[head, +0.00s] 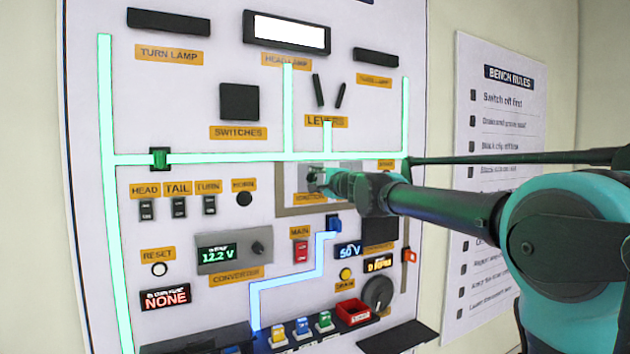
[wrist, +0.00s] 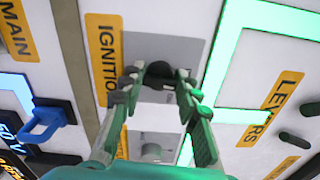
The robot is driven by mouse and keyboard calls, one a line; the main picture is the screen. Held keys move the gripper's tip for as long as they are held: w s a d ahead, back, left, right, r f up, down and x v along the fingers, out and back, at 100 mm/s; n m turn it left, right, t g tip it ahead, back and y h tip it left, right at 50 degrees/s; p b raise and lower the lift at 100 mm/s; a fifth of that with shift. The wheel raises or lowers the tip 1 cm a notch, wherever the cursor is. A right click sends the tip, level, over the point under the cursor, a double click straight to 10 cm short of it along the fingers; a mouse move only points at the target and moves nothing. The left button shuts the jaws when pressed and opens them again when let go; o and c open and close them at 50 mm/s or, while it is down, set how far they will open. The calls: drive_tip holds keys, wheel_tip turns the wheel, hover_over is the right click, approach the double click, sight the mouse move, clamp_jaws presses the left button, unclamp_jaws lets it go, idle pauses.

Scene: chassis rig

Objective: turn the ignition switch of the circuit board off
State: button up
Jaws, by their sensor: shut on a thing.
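The circuit board (head: 232,235) is a white upright panel with glowing green and blue lines. The ignition switch sits on a grey plate right of the IGNITION label; in the wrist view it is a dark round knob (wrist: 159,72). My gripper (head: 318,182) reaches it from the right in the head view and covers most of it. In the wrist view my gripper (wrist: 159,88) has a green finger on each side of the knob, with the dark fingertips against it. The knob's exact turn angle is hidden by the fingers.
A red MAIN switch (head: 301,251) and a blue connector (head: 334,224) are below the ignition plate. The levers (head: 329,91) are above it. A converter (head: 234,248) reads 12.2 V. A bench rules sheet (head: 492,180) hangs at the right, partly behind my arm.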

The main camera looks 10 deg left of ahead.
drive_tip(key=shift+n, duration=0.6)
drive_tip(key=o, duration=1.1)
drive_tip(key=shift+s, duration=0.1)
drive_tip(key=v, duration=1.2)
drive_tip(key=shift+f, duration=0.1)
